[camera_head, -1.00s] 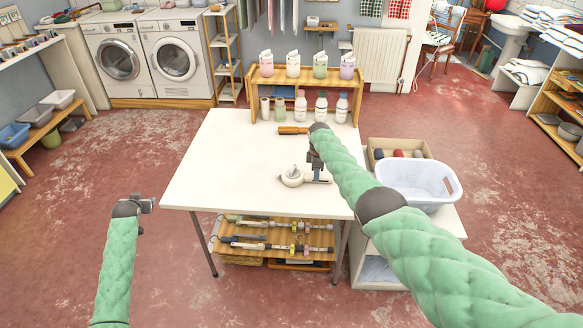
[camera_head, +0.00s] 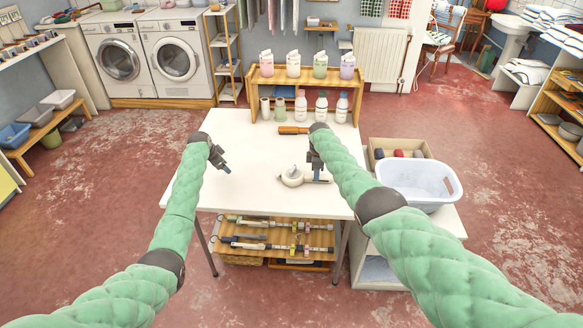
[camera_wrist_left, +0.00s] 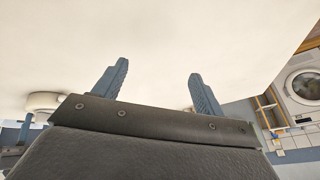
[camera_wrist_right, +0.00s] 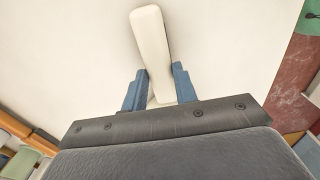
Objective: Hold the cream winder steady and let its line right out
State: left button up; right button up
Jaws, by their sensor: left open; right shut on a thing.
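The cream winder (camera_head: 292,178) lies on the white table near its front edge, with a round body and a handle pointing right. My right gripper (camera_head: 316,177) is shut on its cream handle, which shows between the blue fingers in the right wrist view (camera_wrist_right: 152,45). My left gripper (camera_head: 226,168) is open and empty above the table, to the left of the winder and apart from it. A round cream thing at the left of the left wrist view (camera_wrist_left: 44,101) looks like the winder's body. I cannot make out the line.
A tool with an orange handle (camera_head: 293,130) lies further back on the white table (camera_head: 215,188). A wooden shelf with bottles (camera_head: 303,85) stands at the table's back. A white basket (camera_head: 420,190) stands to the right. The table's left part is clear.

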pick_arm(q)
jog(key=w+d+r+m+g+h, duration=0.1)
jog(key=d+r+m+g, duration=0.15)
jog(key=d, duration=0.45)
jog(key=w+d+r+m+g+h, duration=0.15)
jog(key=d+m, duration=0.25)
jog(key=d, duration=0.4)
jog(key=m+g, duration=0.3)
jog(key=m, duration=0.3)
send_near(293, 171)
jog(key=x, duration=0.3)
jog(key=w+x, duration=0.1)
jog(key=x, duration=0.4)
jog(key=shift+w+f, duration=0.3)
jog(key=shift+f, duration=0.15)
jog(key=c, duration=1)
